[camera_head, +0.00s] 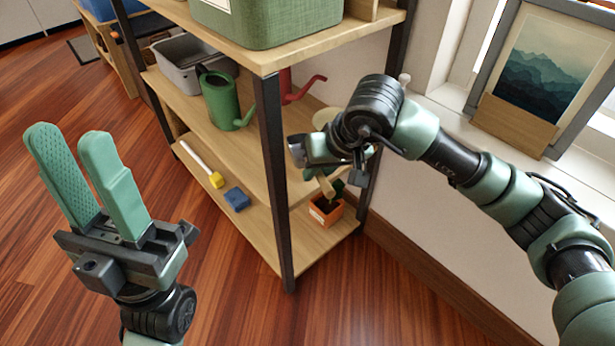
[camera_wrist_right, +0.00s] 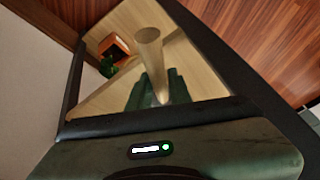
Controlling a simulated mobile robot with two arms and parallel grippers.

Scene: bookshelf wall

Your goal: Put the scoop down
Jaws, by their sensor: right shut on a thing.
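The scoop shows as a tan wooden rod (camera_wrist_right: 149,48) standing out between the fingers of my right gripper (camera_wrist_right: 155,88) in the right wrist view. My right gripper is shut on it. In the head view a short tan piece of the scoop (camera_head: 325,187) shows below my right wrist; the rest is hidden by the gripper and arm. The scoop is above the right end of the lower shelf board (camera_head: 285,235); I cannot tell if it touches anything. My left gripper (camera_head: 68,136) is open and empty over the floor at the left.
An orange pot with a plant (camera_head: 325,212) stands close below my right gripper. A blue block (camera_head: 237,199) and a white-handled yellow brush (camera_head: 215,179) lie on the lower board. A green watering can (camera_head: 219,100) stands above. A black shelf post (camera_head: 272,170) is left of my right gripper.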

